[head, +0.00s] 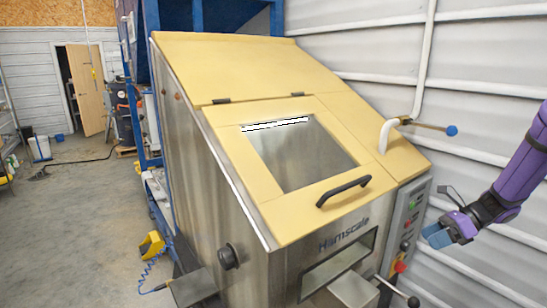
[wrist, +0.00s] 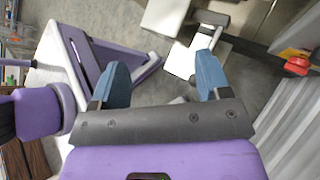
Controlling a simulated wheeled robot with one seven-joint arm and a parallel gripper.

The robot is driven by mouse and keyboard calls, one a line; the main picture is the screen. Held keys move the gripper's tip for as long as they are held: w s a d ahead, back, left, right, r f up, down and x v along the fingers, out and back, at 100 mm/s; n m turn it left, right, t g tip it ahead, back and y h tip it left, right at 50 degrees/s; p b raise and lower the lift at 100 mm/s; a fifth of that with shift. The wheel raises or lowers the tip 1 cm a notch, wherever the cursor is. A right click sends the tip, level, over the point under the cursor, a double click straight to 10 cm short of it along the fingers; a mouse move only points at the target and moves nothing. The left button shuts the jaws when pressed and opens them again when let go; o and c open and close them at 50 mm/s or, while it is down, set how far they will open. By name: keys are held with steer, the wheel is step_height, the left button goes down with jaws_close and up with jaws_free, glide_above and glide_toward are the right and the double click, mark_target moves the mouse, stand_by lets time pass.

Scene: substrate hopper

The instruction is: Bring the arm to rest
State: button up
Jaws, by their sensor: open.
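My gripper (head: 438,235) is at the right side of the head view, at the end of my purple arm. It is held in the air in front of the hopper's control panel side, apart from the machine. In the wrist view my gripper (wrist: 160,82) shows two blue fingers spread apart with nothing between them. The hopper (head: 200,165) is a steel machine with a yellow sloped top. Its lid (head: 240,125) is closed, with a window and a black handle (head: 343,190).
A control panel (head: 408,220) with a red knob (head: 400,267) is close to my gripper. A lever with a blue knob (head: 451,130) sticks out at the upper right. A corrugated wall (head: 480,60) stands behind. Open concrete floor (head: 80,220) lies at the left.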

steer(key=s+a+r+n+g+h, duration=0.1)
steer(key=s+a+r+n+h, duration=0.2)
steer(key=s+a+r+n, duration=0.35)
steer(key=s+a+r+n+g+h, duration=0.1)
steer(key=s+a+r+n+h, duration=0.2)
steer(key=a+r+n, duration=0.55)
steer(key=s+a+r+n+t+h, duration=0.1)
steer(key=s+r+n+t+h, duration=0.1)
steer(key=s+r+n, duration=0.3)
steer(key=s+a+r+n+t+h, duration=0.1)
steer(key=s+r+n+t+h, duration=0.1)
steer(key=s, duration=0.7)
step_height(320, 180, up, 3)
steer(key=n+t, duration=0.1)
steer(key=n, duration=0.2)
steer(key=shift+s+a+f+h, duration=0.15)
steer(key=shift+s+a+h, duration=0.1)
steer(key=shift+a+h, duration=0.15)
